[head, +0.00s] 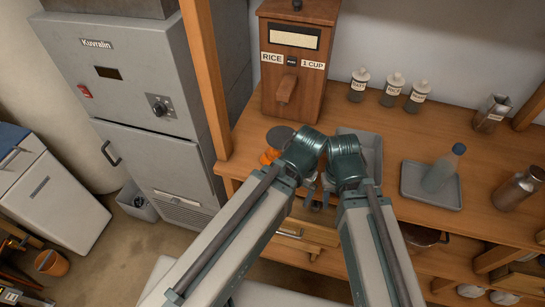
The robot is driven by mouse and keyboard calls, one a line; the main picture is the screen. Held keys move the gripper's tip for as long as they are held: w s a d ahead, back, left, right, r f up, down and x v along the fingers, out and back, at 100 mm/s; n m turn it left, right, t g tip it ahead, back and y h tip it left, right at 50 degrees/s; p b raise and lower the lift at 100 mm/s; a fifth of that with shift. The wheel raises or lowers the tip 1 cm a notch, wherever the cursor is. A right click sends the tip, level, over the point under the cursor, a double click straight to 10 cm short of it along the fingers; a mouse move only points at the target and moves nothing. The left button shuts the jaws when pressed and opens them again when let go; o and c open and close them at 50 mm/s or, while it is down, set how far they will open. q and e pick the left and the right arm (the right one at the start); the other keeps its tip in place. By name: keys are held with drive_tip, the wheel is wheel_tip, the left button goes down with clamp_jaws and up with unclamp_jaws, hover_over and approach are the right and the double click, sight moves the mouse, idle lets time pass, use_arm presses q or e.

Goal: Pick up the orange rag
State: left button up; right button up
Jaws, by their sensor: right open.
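An orange patch that looks like the rag (267,157) lies near the left front of the wooden counter, just left of my left wrist, which may hide part of it. A dark round disc is right behind it. My two arms reach in from below, and their wrists nearly meet over the counter's front edge. My right gripper (322,187) hangs under the wrists, open, to the right of the orange patch and apart from it. My left gripper is mostly hidden behind its own wrist, so its jaws cannot be made out.
A wooden rice dispenser (291,60) stands behind the orange patch. A wooden post (207,80) rises at the counter's left end. A grey tray (372,150) is behind my right wrist. Another tray (408,192) with a bottle (442,172) is further right. An open drawer (306,232) juts out below.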

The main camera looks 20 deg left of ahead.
use_arm(q)
wheel_tip(320, 180, up, 10)
drive_tip(key=m+h+p, duration=0.1)
drive_tip(key=m+p, duration=0.9)
drive_tip(key=m, duration=0.9)
hover_over(270, 156)
drive_tip(key=f+b, duration=0.5)
drive_tip(key=f, duration=0.1)
drive_tip(key=f+b, duration=0.2)
drive_tip(key=b, duration=0.1)
drive_tip(key=shift+w+d+f+b, duration=0.15)
drive_tip(key=shift+d+f+b, duration=0.1)
drive_tip(key=shift+f+b, duration=0.15)
drive_tip(key=f+b, duration=0.5)
drive_tip(key=shift+a+f, duration=0.1)
drive_tip(key=shift+a, duration=0.1)
